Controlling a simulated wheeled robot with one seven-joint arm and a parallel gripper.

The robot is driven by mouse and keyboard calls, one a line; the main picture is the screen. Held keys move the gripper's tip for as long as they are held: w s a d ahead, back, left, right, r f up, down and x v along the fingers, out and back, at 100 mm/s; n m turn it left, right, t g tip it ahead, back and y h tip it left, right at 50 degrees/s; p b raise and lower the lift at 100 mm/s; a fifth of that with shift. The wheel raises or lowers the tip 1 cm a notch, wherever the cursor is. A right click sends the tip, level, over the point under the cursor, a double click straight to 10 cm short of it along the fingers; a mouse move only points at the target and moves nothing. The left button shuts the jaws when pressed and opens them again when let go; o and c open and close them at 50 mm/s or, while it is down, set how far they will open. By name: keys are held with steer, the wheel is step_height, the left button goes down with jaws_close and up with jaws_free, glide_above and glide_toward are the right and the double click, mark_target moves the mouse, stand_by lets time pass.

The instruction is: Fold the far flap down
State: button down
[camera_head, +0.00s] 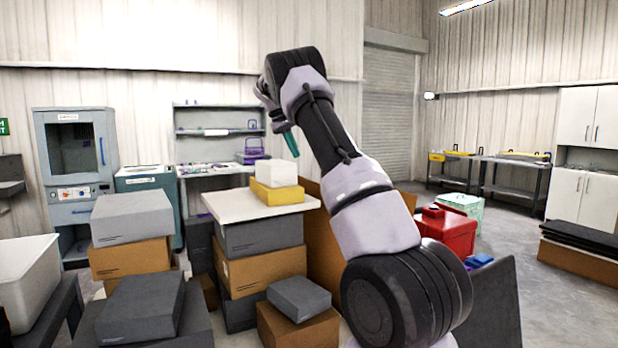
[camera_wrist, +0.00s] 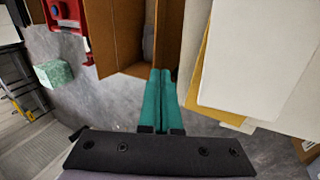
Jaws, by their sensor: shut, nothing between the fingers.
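An open brown carton (camera_wrist: 115,38) shows at the top of the wrist view, with upright panels and a dark gap between them. In the head view a brown cardboard panel (camera_head: 335,235) stands behind my arm, which hides much of the carton. I cannot tell which panel is the far flap. My gripper (camera_wrist: 160,75) has teal fingers pressed together and empty. Its tips overlap the carton's near edge in the wrist view, and I cannot tell whether they touch it. In the head view the fingers (camera_head: 290,143) point down, above the white board.
A stack of boxes left of my arm carries a white board (camera_head: 225,207), a yellow box (camera_head: 277,193) and a white box (camera_head: 276,173). A red box (camera_head: 448,232) and a green box (camera_head: 462,204) stand to the right. Grey floor (camera_wrist: 110,95) is clear below the carton.

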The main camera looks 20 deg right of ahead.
steer(key=x, duration=1.1)
steer(key=shift+w+a, duration=0.2)
steer(key=shift+w, duration=0.2)
